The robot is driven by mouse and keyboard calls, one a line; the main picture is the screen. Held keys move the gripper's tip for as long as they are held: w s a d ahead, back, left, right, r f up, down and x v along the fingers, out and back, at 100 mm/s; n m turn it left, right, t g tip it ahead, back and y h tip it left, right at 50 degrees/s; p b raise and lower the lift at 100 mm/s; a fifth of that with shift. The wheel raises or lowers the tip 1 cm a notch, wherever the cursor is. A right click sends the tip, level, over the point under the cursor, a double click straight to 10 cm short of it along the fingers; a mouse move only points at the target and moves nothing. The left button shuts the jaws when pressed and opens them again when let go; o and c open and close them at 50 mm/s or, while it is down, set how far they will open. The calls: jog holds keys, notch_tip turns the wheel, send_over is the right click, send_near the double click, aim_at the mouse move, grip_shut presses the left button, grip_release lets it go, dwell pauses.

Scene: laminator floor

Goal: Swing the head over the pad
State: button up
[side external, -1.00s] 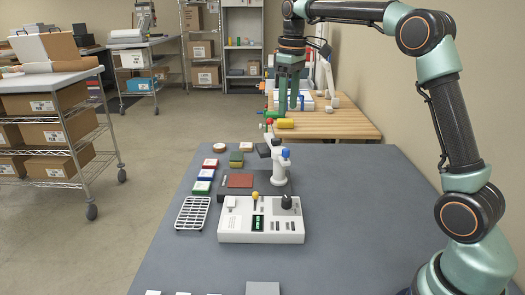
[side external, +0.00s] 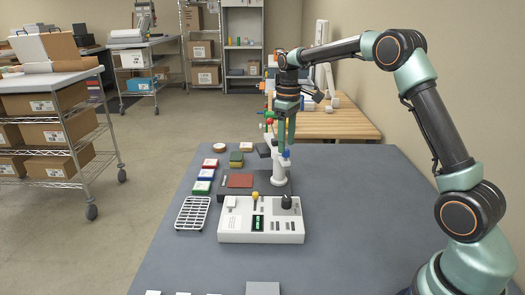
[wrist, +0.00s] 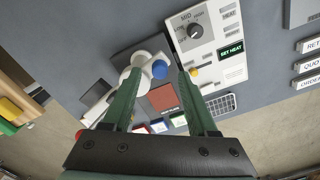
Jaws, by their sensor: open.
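The press has a white post (side external: 281,172), a blue knob on it and a dark head (side external: 264,149) at the back left of the post. The reddish-brown pad (side external: 240,181) lies bare on the dark plate, left of the post, with the head off to its far side. My gripper (side external: 286,150) points down at the post top, and its fingers partly hide the post. I cannot tell whether a finger touches the post.
The white control box (side external: 262,219) with dial and yellow-topped lever stands in front of the press. Coloured blocks (side external: 203,180) and a wire rack (side external: 193,212) lie to the left. A wooden bench (side external: 335,122) stands behind. The grey table is clear on the right.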

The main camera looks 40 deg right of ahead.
jog(key=shift+f, duration=0.9)
grip_shut()
dwell(0.9)
